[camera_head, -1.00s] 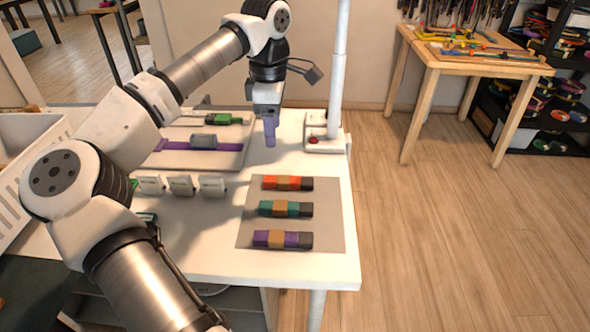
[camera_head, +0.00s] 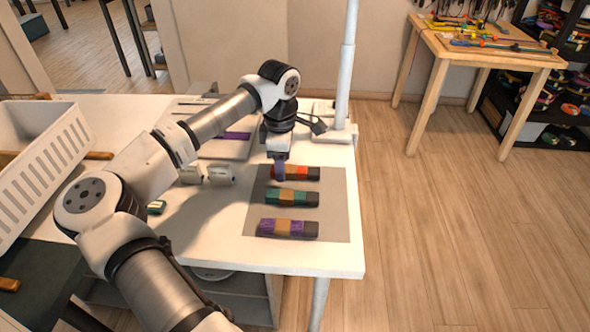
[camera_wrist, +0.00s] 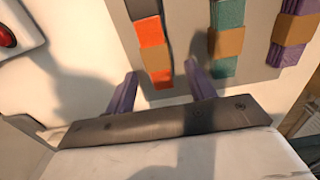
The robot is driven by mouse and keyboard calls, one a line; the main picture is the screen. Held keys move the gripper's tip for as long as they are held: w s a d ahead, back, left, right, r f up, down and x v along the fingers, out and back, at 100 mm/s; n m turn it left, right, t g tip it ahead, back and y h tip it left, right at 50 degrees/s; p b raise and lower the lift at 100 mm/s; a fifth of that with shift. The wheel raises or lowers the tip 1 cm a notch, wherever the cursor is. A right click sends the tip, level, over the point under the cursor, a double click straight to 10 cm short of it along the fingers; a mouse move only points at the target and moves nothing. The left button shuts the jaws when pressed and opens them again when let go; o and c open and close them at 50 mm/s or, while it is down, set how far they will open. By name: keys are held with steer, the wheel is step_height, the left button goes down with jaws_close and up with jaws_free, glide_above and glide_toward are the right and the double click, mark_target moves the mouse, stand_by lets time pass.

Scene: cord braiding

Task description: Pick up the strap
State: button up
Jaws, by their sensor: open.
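Three folded straps lie in a row on a grey mat (camera_head: 338,220). The orange strap (camera_head: 302,173), with a tan band and a dark end, is farthest back; the teal strap (camera_head: 302,198) is in the middle; the purple strap (camera_head: 282,227) is nearest the front. My gripper (camera_head: 279,172) is at the left end of the orange strap and hides part of it. In the wrist view, my gripper's (camera_wrist: 161,76) purple fingers are apart, one on each side of the orange strap (camera_wrist: 151,33). I cannot tell how far above the mat the fingertips are.
A white upright post (camera_head: 346,80) rises behind the mat. White labelled blocks (camera_head: 220,174) stand left of the mat, and a white slotted basket (camera_head: 42,165) is at the far left. The table's right edge is close to the mat.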

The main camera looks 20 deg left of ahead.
steer(key=shift+f, duration=0.5)
steer(key=c, duration=1.1)
steer(key=shift+r, duration=0.1)
step_height(320, 180, up, 20)
steer(key=shift+b, duration=0.4)
